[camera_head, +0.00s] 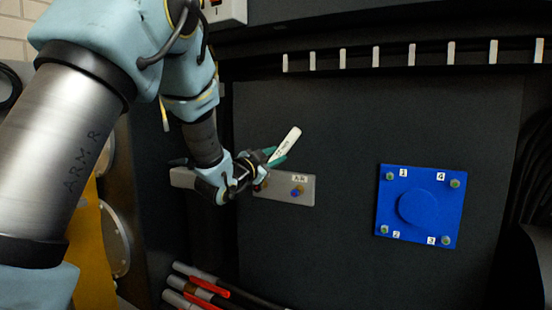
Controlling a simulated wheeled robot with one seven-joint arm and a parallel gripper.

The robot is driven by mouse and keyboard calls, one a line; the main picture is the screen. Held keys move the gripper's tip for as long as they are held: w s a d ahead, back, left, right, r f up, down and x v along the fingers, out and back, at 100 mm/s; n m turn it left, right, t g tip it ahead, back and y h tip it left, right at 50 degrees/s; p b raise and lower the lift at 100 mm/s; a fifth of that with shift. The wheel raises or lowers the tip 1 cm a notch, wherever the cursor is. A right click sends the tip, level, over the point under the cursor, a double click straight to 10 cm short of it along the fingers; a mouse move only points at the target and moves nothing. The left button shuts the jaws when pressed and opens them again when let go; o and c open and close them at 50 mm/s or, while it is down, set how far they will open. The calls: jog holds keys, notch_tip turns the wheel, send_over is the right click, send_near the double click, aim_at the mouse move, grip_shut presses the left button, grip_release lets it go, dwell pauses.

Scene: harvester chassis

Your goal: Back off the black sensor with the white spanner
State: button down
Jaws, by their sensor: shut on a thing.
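My gripper (273,160), with green fingers, is shut on the white spanner (287,143). The spanner slants up to the right, with its upper end free in front of the dark panel. Its lower end is hidden at the fingers. Just below and behind the gripper is a grey mounting block (306,192) on the panel. The left part of the block is partly covered by my wrist. I cannot make out the black sensor clearly; it may be hidden there. Contact between spanner and sensor cannot be told.
A blue square plate (386,210) with numbered corner bolts is on the panel to the right. A row of white tabs (411,55) runs along the top. Red-marked hoses (208,292) lie below. The panel between block and blue plate is clear.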

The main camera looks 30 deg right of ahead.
jog(key=shift+r, duration=0.1)
jog(key=shift+w+a+r+n, duration=0.2)
jog(key=shift+w+n, duration=0.25)
jog(key=shift+n, duration=0.05)
jog(key=shift+s+f+b, duration=0.1)
jog(key=shift+b, duration=0.35)
jog(key=s+r+b+v, duration=0.1)
jog(key=b+v, duration=0.2)
jog(key=v, duration=0.7)
jog(key=shift+a+b, duration=0.15)
jog(key=shift+b, duration=0.25)
jog(key=shift+s+r, duration=0.1)
jog(key=shift+s, duration=0.05)
